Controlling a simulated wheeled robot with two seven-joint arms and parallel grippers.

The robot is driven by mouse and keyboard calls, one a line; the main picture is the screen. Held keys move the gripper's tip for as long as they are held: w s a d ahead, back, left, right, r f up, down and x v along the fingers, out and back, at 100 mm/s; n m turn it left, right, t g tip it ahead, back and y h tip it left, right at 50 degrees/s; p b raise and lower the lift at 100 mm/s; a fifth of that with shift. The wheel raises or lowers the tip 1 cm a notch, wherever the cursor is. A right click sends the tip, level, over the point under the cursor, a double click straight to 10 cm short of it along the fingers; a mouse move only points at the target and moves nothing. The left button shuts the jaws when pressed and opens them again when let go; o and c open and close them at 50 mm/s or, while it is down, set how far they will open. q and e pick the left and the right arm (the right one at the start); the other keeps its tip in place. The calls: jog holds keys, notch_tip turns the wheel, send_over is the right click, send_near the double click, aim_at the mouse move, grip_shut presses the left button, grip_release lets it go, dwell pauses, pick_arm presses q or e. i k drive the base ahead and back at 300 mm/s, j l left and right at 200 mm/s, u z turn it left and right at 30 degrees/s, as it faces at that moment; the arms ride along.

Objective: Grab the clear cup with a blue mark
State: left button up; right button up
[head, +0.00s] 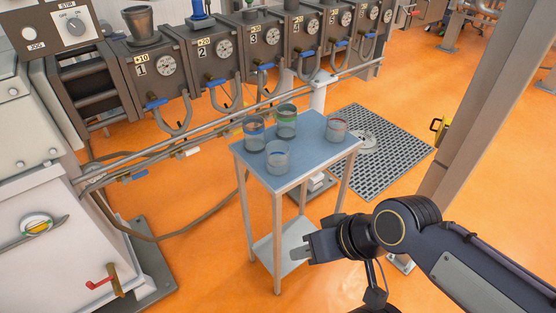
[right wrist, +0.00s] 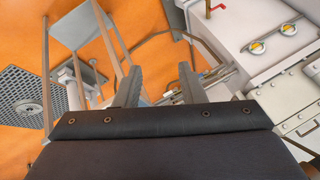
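Several clear cups stand upright on a small blue-topped table (head: 310,167). The cup with the blue mark (head: 254,136) is at the table's left side. A green-marked cup (head: 286,123) is behind it to the right, an unmarked-looking cup (head: 277,161) is in front to the right, and a red-marked cup (head: 336,130) is at the right. My right gripper (head: 299,248) is empty, below and in front of the tabletop, well apart from the cups. In the right wrist view its two fingers (right wrist: 158,84) are spread apart. My left gripper is out of view.
A row of numbered dark machine units (head: 212,62) stands behind the table, with a pipe rail in front. A white machine (head: 45,180) is at the left. A grey post (head: 480,120) rises at the right, near a floor grating (head: 395,160). The table has a lower shelf (head: 265,250).

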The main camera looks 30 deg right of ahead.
aim_at(277, 152)
jog(key=i+l+z, duration=0.15)
jog(key=i+l, duration=0.15)
jog(key=i+l+z, duration=0.2)
jog(key=i, duration=0.3)
jog(key=l, duration=0.1)
